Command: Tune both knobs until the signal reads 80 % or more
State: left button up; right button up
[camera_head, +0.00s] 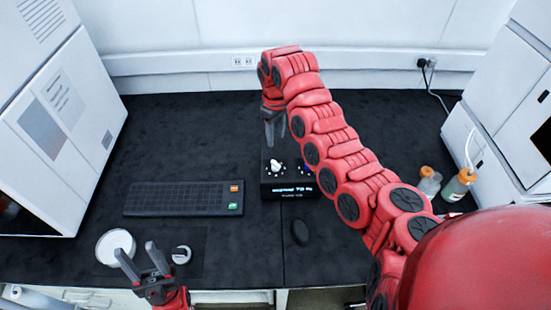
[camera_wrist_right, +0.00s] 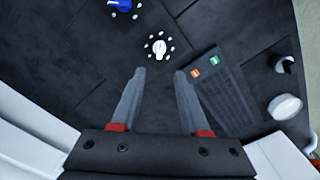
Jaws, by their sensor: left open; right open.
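The black tuning box (camera_head: 290,189) stands on the dark bench, its small display reading what looks like 73 %, though blurred. Its white knob (camera_head: 276,167) is ringed by pale dots and also shows in the right wrist view (camera_wrist_right: 159,47). The blue knob (camera_head: 304,169) is mostly hidden behind my right arm; it shows at the top edge of the right wrist view (camera_wrist_right: 120,5). My right gripper (camera_head: 270,139) is open and empty, pointing down just behind the white knob and apart from it. My left gripper (camera_head: 138,250) is open and empty near the front edge.
A black keyboard (camera_head: 180,199) with orange and green keys lies left of the box. Orange-capped bottles (camera_head: 458,187) stand right.

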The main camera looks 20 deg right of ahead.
aim_at(276, 163)
notch_tip(276, 163, down, 10)
jog(key=p, duration=0.3)
jog(key=shift+f, duration=1)
grip_shut()
